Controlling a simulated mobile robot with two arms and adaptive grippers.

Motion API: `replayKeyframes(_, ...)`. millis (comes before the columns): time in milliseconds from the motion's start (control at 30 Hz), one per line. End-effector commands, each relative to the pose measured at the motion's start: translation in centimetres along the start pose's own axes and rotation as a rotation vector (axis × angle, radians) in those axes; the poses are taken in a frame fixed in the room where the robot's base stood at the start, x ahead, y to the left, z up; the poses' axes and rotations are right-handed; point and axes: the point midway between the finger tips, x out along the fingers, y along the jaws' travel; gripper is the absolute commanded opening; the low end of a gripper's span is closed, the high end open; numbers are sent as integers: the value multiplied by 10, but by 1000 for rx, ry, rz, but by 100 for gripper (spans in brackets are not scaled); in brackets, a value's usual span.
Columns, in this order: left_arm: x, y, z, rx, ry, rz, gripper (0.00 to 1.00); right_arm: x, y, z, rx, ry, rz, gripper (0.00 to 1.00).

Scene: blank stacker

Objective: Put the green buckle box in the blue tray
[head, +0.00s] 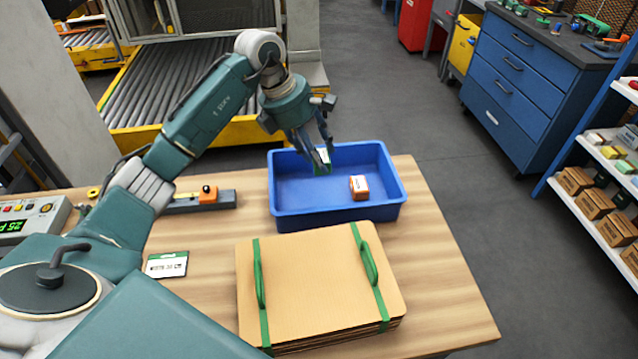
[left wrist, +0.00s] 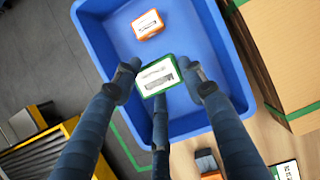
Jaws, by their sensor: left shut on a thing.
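The green buckle box (left wrist: 158,75), with a white label, is held between the fingers of my left gripper (left wrist: 160,82). In the head view the box (head: 322,165) is partly hidden by the fingers. My left gripper (head: 322,160) is over the left-middle part of the blue tray (head: 290,220), fingers pointing down. I cannot tell whether the box touches the tray floor. An orange box with a white label (head: 359,187) lies in the tray, right of the gripper. It also shows in the left wrist view (left wrist: 148,25). My right gripper is not in view.
A stack of cardboard sheets (head: 315,285) with green straps lies in front of the tray. A green-edged card (head: 167,264) and a dark fixture with an orange block (head: 209,193) lie left on the wooden table. A roller conveyor (head: 190,80) stands behind.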

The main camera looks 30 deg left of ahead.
Motion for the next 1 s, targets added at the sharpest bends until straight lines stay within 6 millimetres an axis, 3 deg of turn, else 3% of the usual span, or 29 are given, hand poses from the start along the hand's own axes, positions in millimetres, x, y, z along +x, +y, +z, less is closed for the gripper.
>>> replayKeyframes(100,27,-1,-11,-2,1,-3,11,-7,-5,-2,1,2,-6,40)
replayKeyframes(233,48,-1,-19,0,0,-1,11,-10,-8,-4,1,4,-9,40)
replayKeyframes(467,63,0,-25,0,-1,0,11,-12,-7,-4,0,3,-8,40)
replayKeyframes(700,94,-1,-38,0,-1,-1,11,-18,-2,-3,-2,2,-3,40)
replayKeyframes(967,97,0,-40,1,0,2,11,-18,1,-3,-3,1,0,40)
replayKeyframes(1000,97,0,-40,1,1,1,47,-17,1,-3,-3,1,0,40)
